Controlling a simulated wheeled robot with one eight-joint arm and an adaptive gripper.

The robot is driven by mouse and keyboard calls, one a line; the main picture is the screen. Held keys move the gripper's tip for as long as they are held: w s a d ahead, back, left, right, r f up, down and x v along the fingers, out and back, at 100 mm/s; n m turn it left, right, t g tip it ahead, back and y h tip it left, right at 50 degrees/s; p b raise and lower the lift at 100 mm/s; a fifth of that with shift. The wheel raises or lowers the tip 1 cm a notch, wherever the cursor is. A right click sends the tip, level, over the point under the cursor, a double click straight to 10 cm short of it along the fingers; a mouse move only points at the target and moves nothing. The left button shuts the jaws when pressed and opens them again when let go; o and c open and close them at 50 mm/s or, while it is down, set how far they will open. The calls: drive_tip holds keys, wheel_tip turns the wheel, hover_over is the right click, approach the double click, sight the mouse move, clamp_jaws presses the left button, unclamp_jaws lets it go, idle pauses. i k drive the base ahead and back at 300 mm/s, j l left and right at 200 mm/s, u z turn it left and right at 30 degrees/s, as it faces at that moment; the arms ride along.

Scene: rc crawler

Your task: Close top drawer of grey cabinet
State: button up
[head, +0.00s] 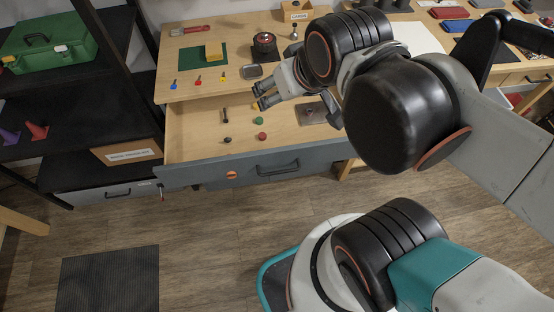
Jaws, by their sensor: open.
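The grey cabinet's top drawer (204,168) is pulled out below the wooden worktop, with its grey front facing the floor area. A dark bar handle (278,168) and an orange round knob or lock (231,175) are on that front. Inside the drawer lie a green knob (259,121), a red knob (262,136), a dark knob (227,140) and a flat metal plate (311,113). My gripper (258,97) is open, its yellow-tipped fingers over the back part of the drawer, behind the handle. It holds nothing visible. My arm hides the drawer's right end.
The worktop bears a green mat (203,59), a yellow block (214,51), a black round part (265,45), a red-handled tool (190,30) and small coloured pieces. A dark shelf with a green toolbox (48,45) stands left. The floor before the drawer is clear, with a dark mat (110,280).

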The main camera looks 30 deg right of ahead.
sight(196, 151)
drive_tip(key=z, duration=0.65)
drive_tip(key=k+j+z, duration=0.2)
drive_tip(key=j, duration=0.35)
drive_tip(key=k+j+z, duration=0.15)
drive_tip(key=k+j, duration=0.25)
drive_tip(key=k+j+z, duration=0.2)
drive_tip(key=k+j, duration=0.15)
drive_tip(key=j, duration=0.15)
